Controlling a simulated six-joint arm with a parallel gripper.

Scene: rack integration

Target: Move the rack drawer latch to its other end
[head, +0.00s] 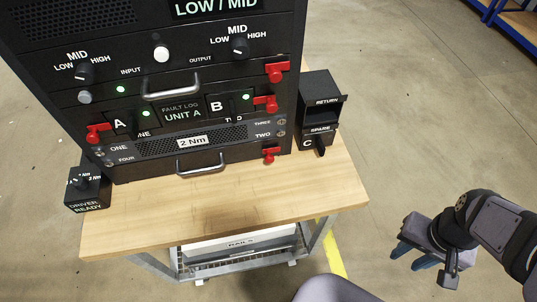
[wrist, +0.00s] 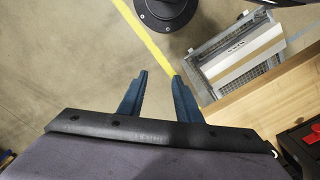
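The black rack (head: 160,95) stands on a wooden table, with several red latches on its front. One red latch (head: 270,154) is at the lower right, beside the bottom drawer (head: 150,168) with its metal handle (head: 200,168). Others are at the upper right (head: 276,72), the middle right (head: 265,103) and the left edge (head: 98,132). Which one is the drawer latch I cannot tell for certain. My gripper (head: 408,260) is over the floor right of the table, far from the latches. In the wrist view my gripper (wrist: 160,76) is open and empty, its two blue fingers apart.
The tabletop (head: 210,205) is clear in front of the rack. A black box marked SPARE and RETURN (head: 318,95) stands right of it, and a DRIVER READY box (head: 87,192) stands left. A RAILS bin (head: 240,243) sits under the table.

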